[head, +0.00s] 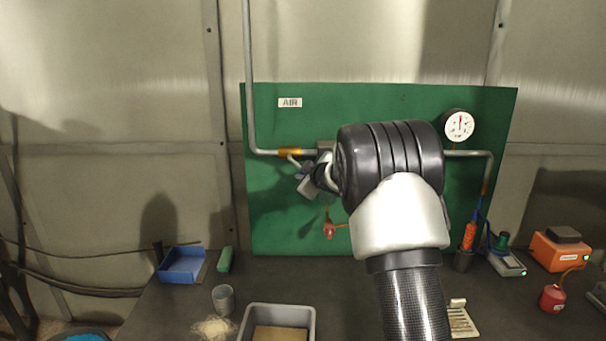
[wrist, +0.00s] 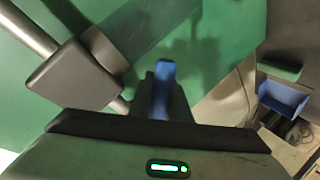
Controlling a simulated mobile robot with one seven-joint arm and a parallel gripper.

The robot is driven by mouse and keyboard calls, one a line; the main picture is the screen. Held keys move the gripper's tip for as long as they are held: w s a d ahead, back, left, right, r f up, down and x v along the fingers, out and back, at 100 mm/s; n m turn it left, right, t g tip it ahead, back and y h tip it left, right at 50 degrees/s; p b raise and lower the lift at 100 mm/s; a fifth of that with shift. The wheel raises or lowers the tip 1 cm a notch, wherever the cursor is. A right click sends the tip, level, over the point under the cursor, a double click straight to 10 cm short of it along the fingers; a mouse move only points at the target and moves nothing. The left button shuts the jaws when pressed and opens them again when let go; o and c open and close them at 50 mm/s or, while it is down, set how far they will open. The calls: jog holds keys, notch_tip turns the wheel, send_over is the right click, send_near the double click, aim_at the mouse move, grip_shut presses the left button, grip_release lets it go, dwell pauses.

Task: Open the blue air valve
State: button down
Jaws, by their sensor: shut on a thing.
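The blue valve handle (wrist: 164,76) shows in the wrist view as a narrow blue bar between the dark fingers of my gripper (wrist: 163,100). My gripper is shut on it. Beside it, at the left of the wrist view, a grey block (wrist: 75,80) sits at the metal pipe (wrist: 27,33). In the head view my gripper (head: 310,182) is at the pipe on the green panel (head: 285,215), below the AIR label (head: 290,102). My own arm hides much of the valve there, and the blue handle cannot be made out.
A round gauge (head: 460,126) is on the panel's right. A red tag (head: 329,231) hangs below the pipe. The bench holds a blue bin (head: 183,264), a grey cup (head: 223,299), a grey tray (head: 311,320) and an orange box (head: 556,250). The panel's lower left is clear.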

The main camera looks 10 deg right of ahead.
jog(key=c, duration=1.6)
grip_release()
jog(key=shift+c, duration=0.2)
